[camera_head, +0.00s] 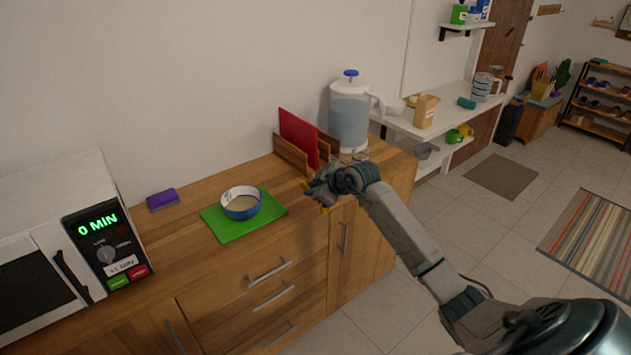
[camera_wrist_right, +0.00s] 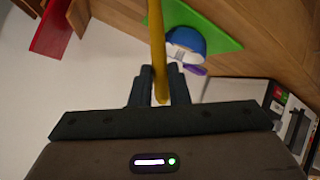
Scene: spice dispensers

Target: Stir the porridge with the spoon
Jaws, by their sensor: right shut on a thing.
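The porridge bowl (camera_head: 241,203) is blue outside and pale inside, with beige content. It stands on a green board (camera_head: 226,229) on the wooden counter. My right gripper (camera_head: 322,190) is right of the bowl, apart from it, over the counter's front edge. It is shut on a yellow stick-like handle, taken as the spoon (camera_wrist_right: 157,45). Only small yellow bits of it show in the head view; its far end leaves the wrist view at the top. The bowl (camera_wrist_right: 187,42) and green board (camera_wrist_right: 207,14) also show there. My left gripper is out of view.
A microwave (camera_head: 30,230) stands at the left, with a purple sponge (camera_head: 162,200) beside it. A red board (camera_head: 299,137) in a wooden rack and a water jug (camera_head: 349,115) stand behind my right gripper. The counter around the green board is clear.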

